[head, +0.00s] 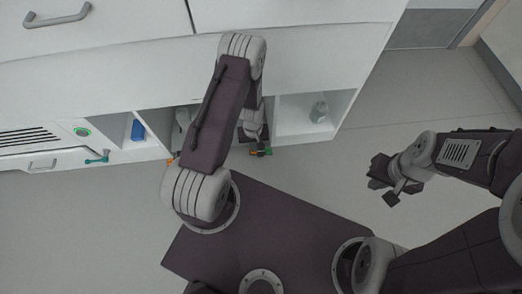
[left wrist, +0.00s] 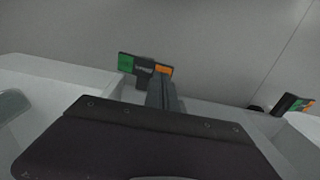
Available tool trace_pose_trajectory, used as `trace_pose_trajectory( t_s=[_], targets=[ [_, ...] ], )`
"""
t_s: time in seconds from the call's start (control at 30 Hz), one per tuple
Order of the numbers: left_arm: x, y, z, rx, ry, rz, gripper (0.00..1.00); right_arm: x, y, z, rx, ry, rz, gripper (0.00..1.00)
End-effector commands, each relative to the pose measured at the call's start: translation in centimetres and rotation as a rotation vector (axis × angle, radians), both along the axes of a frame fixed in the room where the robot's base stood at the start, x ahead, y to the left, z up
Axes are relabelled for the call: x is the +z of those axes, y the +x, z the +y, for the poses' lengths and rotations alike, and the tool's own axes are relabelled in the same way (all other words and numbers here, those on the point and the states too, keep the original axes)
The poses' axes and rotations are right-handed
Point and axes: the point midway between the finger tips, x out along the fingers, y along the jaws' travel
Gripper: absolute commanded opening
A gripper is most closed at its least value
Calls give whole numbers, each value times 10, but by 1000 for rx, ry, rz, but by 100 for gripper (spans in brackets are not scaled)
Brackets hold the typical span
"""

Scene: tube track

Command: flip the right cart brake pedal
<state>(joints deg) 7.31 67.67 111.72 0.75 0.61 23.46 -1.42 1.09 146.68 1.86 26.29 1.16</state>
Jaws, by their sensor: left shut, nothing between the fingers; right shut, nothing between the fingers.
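The right cart brake pedal (head: 267,152) is a short dark bar with one green end and one orange end, low at the cart's front edge. In the left wrist view the pedal (left wrist: 125,63) shows its green end on the left and orange end on the right. My left gripper (head: 259,142) is shut and empty, right at this pedal, and partly covers it. In the left wrist view the dark fingers (left wrist: 162,92) overlap its middle; I cannot tell whether they touch. My right gripper (head: 383,182) is shut and empty over the floor, well away.
A second pedal (head: 170,162) lies further left, mostly behind my left arm; it shows at the right of the left wrist view (left wrist: 290,104). The white cart (head: 350,40) has open compartments holding a blue box (head: 138,130) and a bottle (head: 319,111). Open floor (head: 400,105) lies right.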

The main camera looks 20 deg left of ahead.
Motion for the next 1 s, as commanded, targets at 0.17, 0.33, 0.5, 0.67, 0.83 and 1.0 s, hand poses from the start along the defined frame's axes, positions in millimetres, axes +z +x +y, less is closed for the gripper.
trace_pose_trajectory(
  t_s=[0.17, 0.33, 0.5, 0.67, 0.83, 1.0],
  targets=[
    [0, 0, 0, 0, 0, 0, 0, 0, 0, 0, 0, 0, 0, 0],
    [0, 0, 0, 0, 0, 0, 0, 0, 0, 0, 0, 0, 0, 0],
    [-1, 0, 0, 0, 0, 0, 0, -1, 0, 0, 0, 0, 0, 0],
    [-4, 0, 0, 0, 0, 0, 0, -3, 0, 0, 0, 0, 0, 0],
    [-7, 0, 0, 0, 0, 0, 0, -5, 0, 0, 0, 0, 0, 0],
    [-9, 0, 0, 0, 0, 0, 0, -6, 0, 0, 0, 0, 0, 0]
  ],
)
